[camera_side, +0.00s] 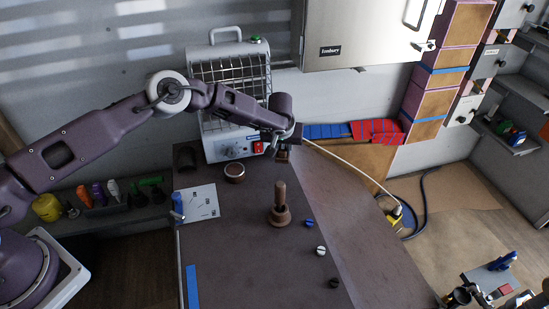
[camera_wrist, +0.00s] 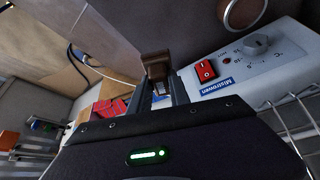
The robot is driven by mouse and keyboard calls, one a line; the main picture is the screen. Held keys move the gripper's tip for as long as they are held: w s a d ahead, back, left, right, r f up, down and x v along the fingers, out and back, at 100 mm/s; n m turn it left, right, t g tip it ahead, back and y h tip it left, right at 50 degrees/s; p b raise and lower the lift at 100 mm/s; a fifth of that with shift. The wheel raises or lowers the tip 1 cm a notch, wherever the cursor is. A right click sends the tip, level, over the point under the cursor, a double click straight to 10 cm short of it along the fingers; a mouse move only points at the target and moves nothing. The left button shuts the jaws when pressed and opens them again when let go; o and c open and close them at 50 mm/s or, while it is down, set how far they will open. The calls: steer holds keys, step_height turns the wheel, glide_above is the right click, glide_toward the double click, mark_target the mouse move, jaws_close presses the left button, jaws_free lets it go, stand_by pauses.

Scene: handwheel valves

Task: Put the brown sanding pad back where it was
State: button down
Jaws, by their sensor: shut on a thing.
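The brown sanding pad (camera_wrist: 157,65) shows in the wrist view as a small brown block at the tips of my gripper (camera_wrist: 161,88). The fingers are shut on it, and they hide part of it. In the side view my gripper (camera_side: 284,146) is at the back of the dark table, just right of the heater's control panel. A small brown piece (camera_side: 283,157) shows below it there, largely hidden by the wrist. I cannot tell whether the pad touches the table.
The caged heater (camera_side: 232,100) with a red switch (camera_wrist: 205,70) stands close beside my gripper. A round brown-rimmed dish (camera_side: 235,171), an upright brown-handled tool (camera_side: 280,207) and several small knobs (camera_side: 320,250) stand on the table (camera_side: 240,265). A white cable (camera_side: 350,168) runs rightward.

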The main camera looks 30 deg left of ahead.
steer(key=a+f, duration=0.1)
steer(key=f, duration=0.1)
steer(key=a+f, duration=0.1)
steer(key=f, duration=0.1)
steer(key=w+a+f, duration=0.1)
steer(key=f, duration=0.1)
steer(key=shift+a+f, duration=0.1)
steer(key=shift+f, duration=0.2)
steer(key=shift+w+a+f, duration=0.1)
steer(key=shift+a+f, duration=0.05)
steer(key=shift+f, duration=0.05)
steer(key=c, duration=1.2)
jaws_free()
steer(key=shift+f, duration=0.15)
